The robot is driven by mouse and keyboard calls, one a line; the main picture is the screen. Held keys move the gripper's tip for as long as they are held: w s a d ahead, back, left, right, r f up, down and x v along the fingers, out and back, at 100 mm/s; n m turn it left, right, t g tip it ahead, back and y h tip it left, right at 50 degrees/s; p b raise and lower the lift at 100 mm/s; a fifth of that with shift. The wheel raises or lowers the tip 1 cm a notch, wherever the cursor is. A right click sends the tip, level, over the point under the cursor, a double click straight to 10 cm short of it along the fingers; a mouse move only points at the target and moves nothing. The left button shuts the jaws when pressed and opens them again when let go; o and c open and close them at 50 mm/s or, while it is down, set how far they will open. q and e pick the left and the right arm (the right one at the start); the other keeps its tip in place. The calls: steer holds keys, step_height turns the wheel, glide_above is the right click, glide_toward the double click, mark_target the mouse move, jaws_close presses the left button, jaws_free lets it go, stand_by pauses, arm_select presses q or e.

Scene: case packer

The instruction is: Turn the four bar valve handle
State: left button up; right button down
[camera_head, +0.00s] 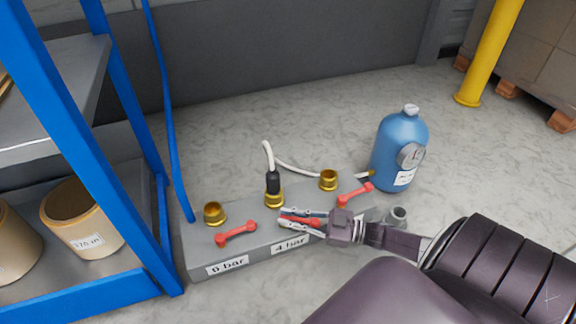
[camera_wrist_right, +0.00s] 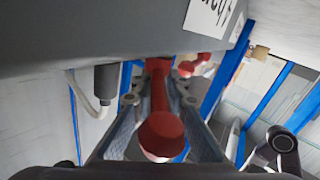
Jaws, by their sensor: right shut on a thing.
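The four bar valve handle (camera_head: 301,221) is red and sits on the grey manifold block (camera_head: 192,252), above the label "4 bar" (camera_head: 290,244). My right gripper (camera_head: 294,219) comes in from the right and is shut around this handle. In the right wrist view the red handle (camera_wrist_right: 161,132) lies between the two fingers, its rounded end toward the camera. The fingers partly cover the handle in the head view. My left gripper is not in view.
Other red handles stand left (camera_head: 236,233) and right (camera_head: 355,194) on the block. Brass fittings (camera_head: 214,214) line its back; one carries a black plug (camera_head: 272,183) with a white hose. A blue bottle (camera_head: 400,140) stands behind right. A blue rack (camera_head: 85,150) is at left.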

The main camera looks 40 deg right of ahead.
steer(key=shift+w+d, duration=0.3)
steer(key=shift+d, duration=0.3)
steer(key=c, duration=2)
jaws_free()
steer(key=shift+f, duration=0.1)
steer(key=shift+s, duration=0.1)
steer(key=shift+s+a, duration=0.1)
steer(key=shift+a, duration=0.15)
steer(key=v, duration=1.2)
